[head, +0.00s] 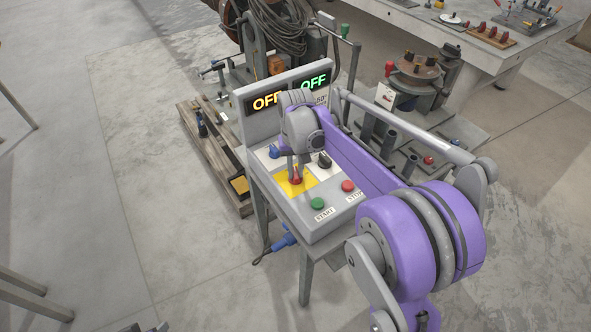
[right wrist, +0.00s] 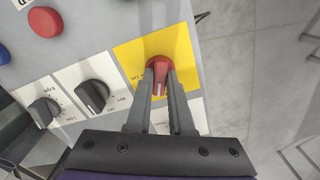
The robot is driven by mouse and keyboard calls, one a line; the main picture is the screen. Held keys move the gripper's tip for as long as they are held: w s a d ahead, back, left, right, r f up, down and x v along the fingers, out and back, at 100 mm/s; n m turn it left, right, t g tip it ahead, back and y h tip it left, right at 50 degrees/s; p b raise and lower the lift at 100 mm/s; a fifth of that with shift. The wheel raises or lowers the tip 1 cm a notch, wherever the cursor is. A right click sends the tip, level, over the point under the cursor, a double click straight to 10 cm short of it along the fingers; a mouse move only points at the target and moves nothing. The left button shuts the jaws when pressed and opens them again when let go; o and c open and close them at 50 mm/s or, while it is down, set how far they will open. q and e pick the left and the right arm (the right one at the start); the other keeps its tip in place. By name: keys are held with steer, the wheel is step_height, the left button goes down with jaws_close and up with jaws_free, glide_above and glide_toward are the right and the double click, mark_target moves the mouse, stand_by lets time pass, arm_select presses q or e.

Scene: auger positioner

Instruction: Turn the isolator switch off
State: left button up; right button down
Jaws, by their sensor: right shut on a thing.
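The red isolator switch (right wrist: 159,76) sits on a yellow plate (right wrist: 183,50) on the grey control box. In the head view the red knob (head: 295,181) shows at the tips of my right gripper (head: 297,174), on the yellow plate (head: 282,186). In the right wrist view my right gripper (right wrist: 160,82) is shut on the red handle, one finger on each side. The handle points toward the gripper's palm. The lettering beside it is partly hidden by the fingers. The display (head: 289,93) above reads OFF in orange and OFF in green. My left gripper is not in view.
A wooden pallet (head: 212,155) and machinery stand behind. A workbench (head: 480,50) is at the upper right. Open floor lies to the left.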

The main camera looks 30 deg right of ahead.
mark_target(295, 172)
steer(key=n, duration=0.4)
steer(key=shift+n, duration=0.4)
stand_by(0.4)
steer(key=c, duration=0.8)
jaws_free()
step_height(295, 172, up, 11)
steer(key=shift+f, duration=0.1)
